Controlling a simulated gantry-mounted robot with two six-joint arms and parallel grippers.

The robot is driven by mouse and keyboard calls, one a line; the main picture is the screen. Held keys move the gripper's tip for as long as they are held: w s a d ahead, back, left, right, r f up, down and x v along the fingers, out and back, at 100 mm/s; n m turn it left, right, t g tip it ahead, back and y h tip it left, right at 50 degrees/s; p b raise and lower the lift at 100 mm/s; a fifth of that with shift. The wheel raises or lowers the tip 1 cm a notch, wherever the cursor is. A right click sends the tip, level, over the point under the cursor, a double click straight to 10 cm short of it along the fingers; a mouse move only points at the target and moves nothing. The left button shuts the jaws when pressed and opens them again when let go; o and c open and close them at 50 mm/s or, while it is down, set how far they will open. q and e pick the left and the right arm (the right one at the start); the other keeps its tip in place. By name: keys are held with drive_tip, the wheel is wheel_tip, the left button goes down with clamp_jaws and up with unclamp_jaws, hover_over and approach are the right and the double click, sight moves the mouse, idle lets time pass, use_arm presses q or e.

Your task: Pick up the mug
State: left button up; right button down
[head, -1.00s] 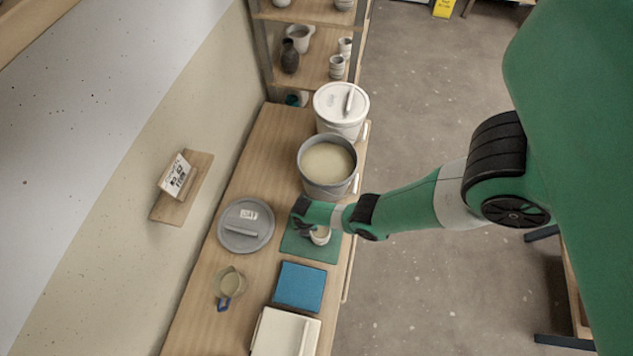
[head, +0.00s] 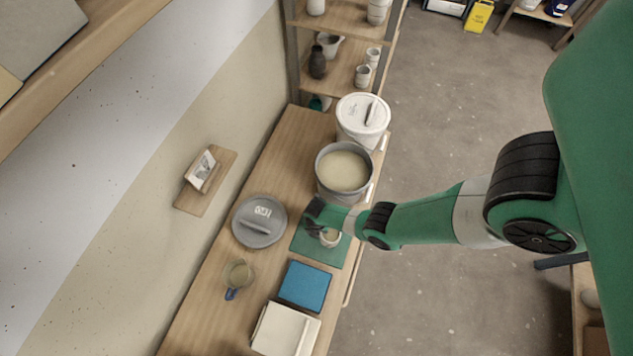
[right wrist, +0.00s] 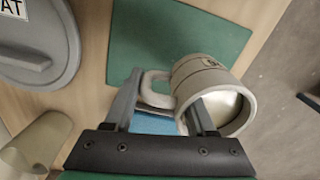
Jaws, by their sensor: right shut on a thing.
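The mug is a small pale grey cup with a loop handle. In the head view the mug (head: 331,238) is at the green mat (head: 318,254), partly covered by my right gripper (head: 317,231). In the right wrist view the mug (right wrist: 203,76) has its handle pointing left, over the mat (right wrist: 175,38). My right gripper (right wrist: 162,112) is shut on the mug, with the handle side between its fingers and one finger overlapping the mug's mouth. I cannot tell whether the mug touches the mat. My left gripper is not in view.
A grey bucket of pale glaze (head: 343,171) and a white lidded bucket (head: 362,118) stand behind the mat. A grey lid (head: 259,222) lies left. A blue square (head: 304,286), a cream box (head: 285,330) and a strainer-like cup (head: 238,275) are nearer.

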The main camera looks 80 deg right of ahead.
drive_tip(key=s+a+r+p, duration=0.4)
drive_tip(key=a+r+p, duration=0.5)
drive_tip(key=a, duration=0.3)
drive_tip(key=shift+s+a+r+p, duration=0.15)
drive_tip(key=shift+s+a+p, duration=0.05)
drive_tip(key=shift+a+p, duration=0.2)
drive_tip(key=shift+d, duration=0.1)
idle(0.3)
